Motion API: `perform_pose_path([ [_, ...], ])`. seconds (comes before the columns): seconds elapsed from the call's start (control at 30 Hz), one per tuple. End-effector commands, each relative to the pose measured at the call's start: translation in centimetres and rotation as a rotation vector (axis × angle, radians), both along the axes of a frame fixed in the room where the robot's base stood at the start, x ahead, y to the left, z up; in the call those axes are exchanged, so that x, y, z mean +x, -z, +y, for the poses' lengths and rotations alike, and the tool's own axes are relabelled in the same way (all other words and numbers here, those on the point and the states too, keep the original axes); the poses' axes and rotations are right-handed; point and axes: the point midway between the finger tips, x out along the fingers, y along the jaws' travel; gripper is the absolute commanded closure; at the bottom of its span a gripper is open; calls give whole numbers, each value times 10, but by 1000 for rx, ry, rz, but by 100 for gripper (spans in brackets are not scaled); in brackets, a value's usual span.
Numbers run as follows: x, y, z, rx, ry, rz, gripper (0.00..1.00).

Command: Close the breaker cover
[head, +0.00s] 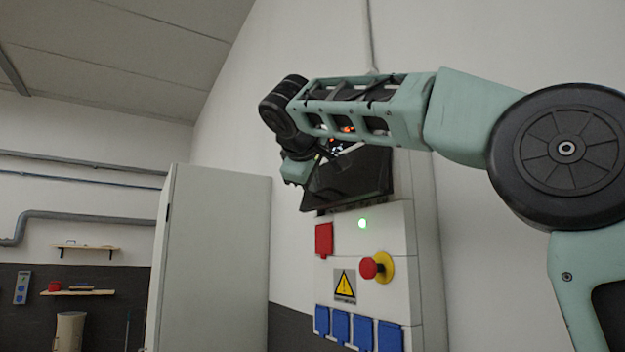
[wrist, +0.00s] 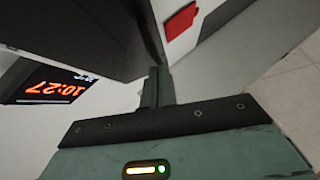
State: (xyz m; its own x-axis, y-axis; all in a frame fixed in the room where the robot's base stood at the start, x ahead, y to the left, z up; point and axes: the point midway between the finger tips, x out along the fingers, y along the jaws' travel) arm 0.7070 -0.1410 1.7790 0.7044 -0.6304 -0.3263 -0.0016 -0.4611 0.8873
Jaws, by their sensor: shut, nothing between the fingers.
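The breaker cover (head: 350,180) is a dark, glossy panel near the top of the white wall box. It stands tilted out from the box, partly behind my arm in the head view. In the wrist view the cover (wrist: 85,35) is a large dark panel at the upper left. My gripper (wrist: 156,80) is shut and empty, with its fingers close beside the cover's edge. I cannot tell whether they touch. In the head view my gripper (head: 294,172) is at the cover's left side, its fingertips not clearly visible.
The white box (head: 405,245) carries a red socket (head: 324,240), a green light (head: 362,224), a red emergency button (head: 369,268) and several blue sockets (head: 363,332) below. An orange digital display (wrist: 48,92) shows beside the cover. A grey cabinet (head: 215,260) stands left, with a gap between.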

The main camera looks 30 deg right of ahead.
Motion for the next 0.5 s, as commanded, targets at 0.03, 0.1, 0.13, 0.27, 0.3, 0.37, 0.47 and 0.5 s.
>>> perform_pose_path([
  [0.03,0,0,-1,0,0,0,100],
  [0.1,0,0,-1,0,0,0,100],
  [0.13,0,0,0,0,0,0,100],
  [0.27,0,0,0,0,0,0,100],
  [0.3,0,1,0,-1,0,0,100],
  [0.37,0,3,-1,-8,0,0,100],
  [0.47,0,10,-4,-45,-1,-1,100],
  [0.5,0,14,-6,-69,0,-1,100],
])
